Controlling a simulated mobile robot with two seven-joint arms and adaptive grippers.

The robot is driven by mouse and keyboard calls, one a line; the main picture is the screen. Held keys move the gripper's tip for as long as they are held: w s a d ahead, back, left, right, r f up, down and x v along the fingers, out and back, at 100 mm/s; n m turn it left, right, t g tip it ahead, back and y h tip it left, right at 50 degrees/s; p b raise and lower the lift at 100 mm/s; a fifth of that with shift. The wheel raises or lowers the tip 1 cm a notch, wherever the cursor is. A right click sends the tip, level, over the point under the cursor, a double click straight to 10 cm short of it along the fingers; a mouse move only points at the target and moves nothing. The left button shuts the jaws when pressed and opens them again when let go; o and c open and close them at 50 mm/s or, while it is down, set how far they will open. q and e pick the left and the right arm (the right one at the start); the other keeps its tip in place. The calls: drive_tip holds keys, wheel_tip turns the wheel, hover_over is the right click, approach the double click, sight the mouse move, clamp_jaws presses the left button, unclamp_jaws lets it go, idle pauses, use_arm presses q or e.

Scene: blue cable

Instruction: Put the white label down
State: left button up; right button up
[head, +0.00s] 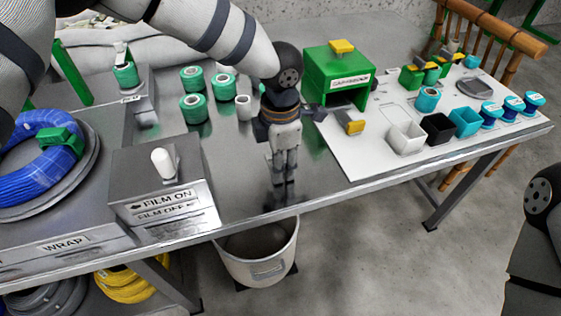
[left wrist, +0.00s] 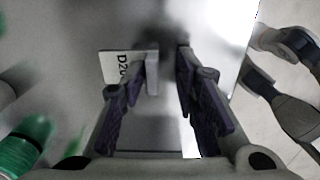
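My left gripper (head: 283,190) points down over the bare metal table front, close to its front edge. In the left wrist view its two fingers (left wrist: 168,72) stand apart, with only grey surface between them. The white label (left wrist: 115,66), with dark print reading like "D20", shows beside the left-hand finger, which hides part of it. It appears outside the gap and flat; whether it touches the finger I cannot tell. In the head view I cannot make out the label.
A metal box marked FILM ON / FILM OFF (head: 140,192) stands left of the gripper. Green spools (head: 193,108) stand behind it. A green dispenser (head: 335,75) is behind right. A white board (head: 365,160) with small bins is at right. A bin (head: 258,262) stands below the front edge.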

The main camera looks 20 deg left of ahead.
use_arm(q)
wheel_tip(320, 180, up, 12)
drive_tip(key=shift+p, duration=0.45)
drive_tip(key=shift+s, duration=0.1)
